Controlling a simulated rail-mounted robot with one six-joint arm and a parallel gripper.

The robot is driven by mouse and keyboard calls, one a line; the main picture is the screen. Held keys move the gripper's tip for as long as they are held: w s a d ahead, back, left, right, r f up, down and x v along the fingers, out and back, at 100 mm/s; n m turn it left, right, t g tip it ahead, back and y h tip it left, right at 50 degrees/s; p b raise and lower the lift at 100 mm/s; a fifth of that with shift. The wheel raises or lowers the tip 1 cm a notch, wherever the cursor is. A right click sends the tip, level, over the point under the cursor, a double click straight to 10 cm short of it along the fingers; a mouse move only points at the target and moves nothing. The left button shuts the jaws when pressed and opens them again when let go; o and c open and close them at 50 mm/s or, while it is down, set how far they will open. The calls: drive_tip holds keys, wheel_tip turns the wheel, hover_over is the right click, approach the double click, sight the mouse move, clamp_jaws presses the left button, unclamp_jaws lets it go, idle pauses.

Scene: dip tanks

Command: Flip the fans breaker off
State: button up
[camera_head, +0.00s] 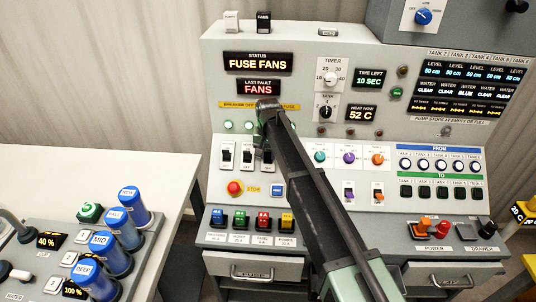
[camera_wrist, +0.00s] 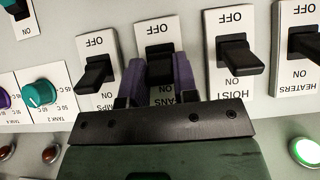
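The fans breaker (camera_wrist: 160,65) is a black toggle on a white plate, which appears upside down in the wrist view, with OFF above and ON below. Its lever sits between the two purple fingers of my gripper (camera_wrist: 159,75), one finger on each side. The fingers look very close to the lever; whether they press on it I cannot tell. The lever seems to lean to the ON side, like its neighbours, but its tip is partly hidden. In the head view my gripper (camera_head: 264,150) covers this breaker on the panel.
The pumps breaker (camera_wrist: 97,72) and hoist breaker (camera_wrist: 238,55) stand close on either side, with the heaters breaker (camera_wrist: 303,42) beyond. The status display (camera_head: 258,62) reads FUSE FANS. A red stop button (camera_head: 235,188) and coloured fuses (camera_head: 263,221) are below.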

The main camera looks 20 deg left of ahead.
drive_tip(key=c, duration=0.4)
drive_tip(key=shift+o, duration=0.2)
